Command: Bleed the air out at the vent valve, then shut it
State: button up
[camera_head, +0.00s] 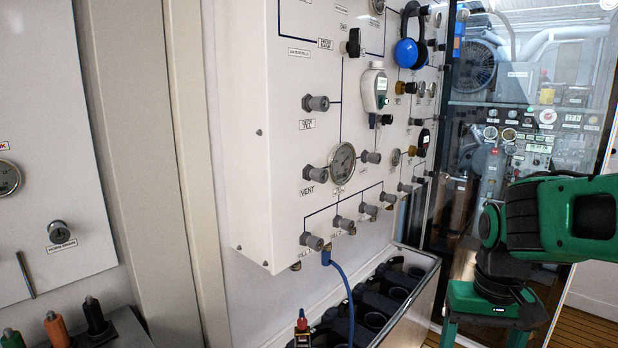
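The vent valve (315,174) is a grey knob on the left part of the white panel (255,130), with the label VENT just below it. A round gauge (342,163) sits right beside it. I cannot tell from its knob whether the valve is open or shut. My gripper (484,334) is at the lower right, pointing down, well apart from the panel. Its two green fingers are spread, with nothing seen between them; their ends are cut off by the frame's bottom edge.
More grey knobs (313,241) line the panel's lower edge; a blue hose (345,290) hangs from one fitting. A bin of dark round parts (376,320) stands below. A glass door (520,110) is behind my arm. Coloured-handled tools (57,328) stand lower left.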

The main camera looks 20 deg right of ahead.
aim_at(319, 175)
jog(key=u, duration=0.85)
jog(key=k, duration=1.2)
jog(key=z, duration=1.05)
jog(key=i, duration=1)
jog(key=u, duration=0.05)
